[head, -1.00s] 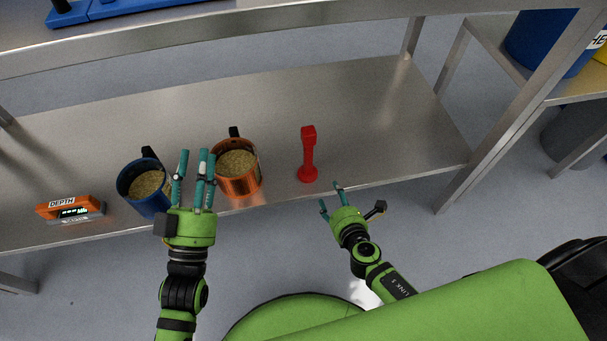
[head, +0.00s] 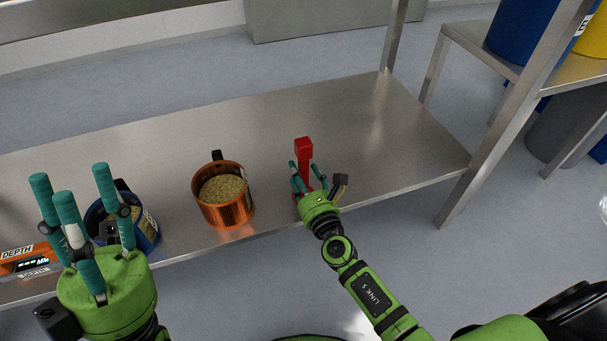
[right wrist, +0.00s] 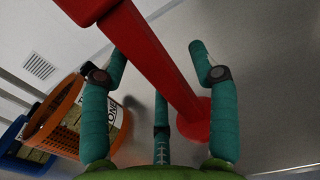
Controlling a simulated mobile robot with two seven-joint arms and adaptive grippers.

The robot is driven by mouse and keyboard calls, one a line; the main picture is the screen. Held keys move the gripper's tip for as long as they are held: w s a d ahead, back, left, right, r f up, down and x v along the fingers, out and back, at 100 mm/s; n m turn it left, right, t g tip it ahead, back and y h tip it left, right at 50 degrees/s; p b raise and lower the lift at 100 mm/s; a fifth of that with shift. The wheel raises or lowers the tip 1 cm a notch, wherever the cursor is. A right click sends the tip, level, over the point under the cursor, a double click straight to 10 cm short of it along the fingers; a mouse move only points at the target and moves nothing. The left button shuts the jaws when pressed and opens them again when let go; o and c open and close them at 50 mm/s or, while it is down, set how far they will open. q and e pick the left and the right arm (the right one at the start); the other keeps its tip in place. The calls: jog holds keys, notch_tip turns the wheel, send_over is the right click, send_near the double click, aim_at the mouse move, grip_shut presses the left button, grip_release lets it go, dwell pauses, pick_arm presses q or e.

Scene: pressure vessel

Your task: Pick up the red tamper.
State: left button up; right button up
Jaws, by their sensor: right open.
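The red tamper (head: 304,153) stands upright on the lower metal shelf, right of the copper mug. My right gripper (head: 309,180) is at the tamper's near side, its fingers open around the lower part of the handle. In the right wrist view the tamper's shaft (right wrist: 158,62) passes between the open teal fingers, with its round base (right wrist: 196,120) beyond them. I cannot tell whether any finger touches it. My left gripper (head: 82,205) is open and empty, raised in front of the blue mug at the left.
A copper mug (head: 235,209) filled with grains stands left of the tamper. A blue mug (head: 146,232) is partly hidden behind my left gripper. An orange depth gauge (head: 18,256) lies at far left. The shelf (head: 370,125) is clear right of and behind the tamper. A shelf leg (head: 490,150) stands at right.

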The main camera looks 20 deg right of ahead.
jog(key=shift+w, duration=0.25)
grip_shut()
jog(key=shift+r, duration=0.1)
